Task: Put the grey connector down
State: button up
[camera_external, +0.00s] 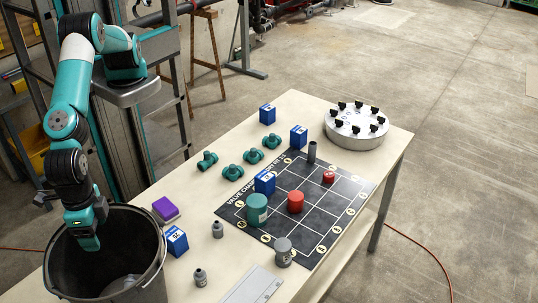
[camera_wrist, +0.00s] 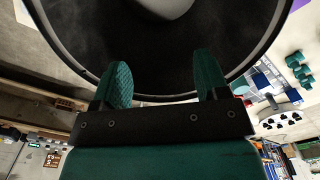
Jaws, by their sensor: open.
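My gripper (camera_external: 88,241) points down over the black bucket (camera_external: 153,275), inside its rim as the picture shows it. In the wrist view my gripper (camera_wrist: 165,80) has its two green fingers wide apart with nothing between them. A pale grey shape lies low in the bucket (camera_wrist: 70,52), partly hidden by the rim in the outside view (camera_external: 122,285) and cut off by the top edge in the wrist view (camera_wrist: 165,6). I cannot tell if it is the grey connector. Small grey fittings stand on the table: one (camera_external: 217,230), another (camera_external: 200,278), and a larger one (camera_external: 283,253).
The table (camera_external: 180,205) holds a dark grid mat (camera_external: 310,225) with red, green and blue pieces. A purple block (camera_external: 165,209) and a blue box (camera_external: 177,241) stand near the bucket. Green valves (camera_external: 232,172) and a round white fixture (camera_external: 357,128) are farther back.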

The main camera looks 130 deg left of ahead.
notch_tip(320, 180, up, 3)
jog(key=shift+r+p, duration=0.1)
jog(key=shift+p, duration=0.5)
jog(key=w+a+r+t+y+b, duration=0.1)
jog(key=a+r+b, duration=0.25)
jog(key=a, duration=1.35)
jog(key=w+a+r+b, duration=0.15)
jog(key=a+r, duration=0.35)
jog(key=a, duration=1.2)
jog(key=s+a+m+y+b, duration=0.15)
jog(key=s+a+b, duration=0.25)
jog(key=s+a, duration=1)
jog(key=s+a+f+y, duration=0.1)
jog(key=s+a, duration=0.2)
jog(key=s, duration=0.3)
jog(key=s+a+f+g+b, duration=0.1)
jog(key=s+a, duration=0.3)
jog(key=s, duration=0.2)
jog(key=shift+s+a+y, duration=0.3)
jog(key=shift+y, duration=0.05)
jog(key=shift+m, duration=0.25)
dwell(0.6)
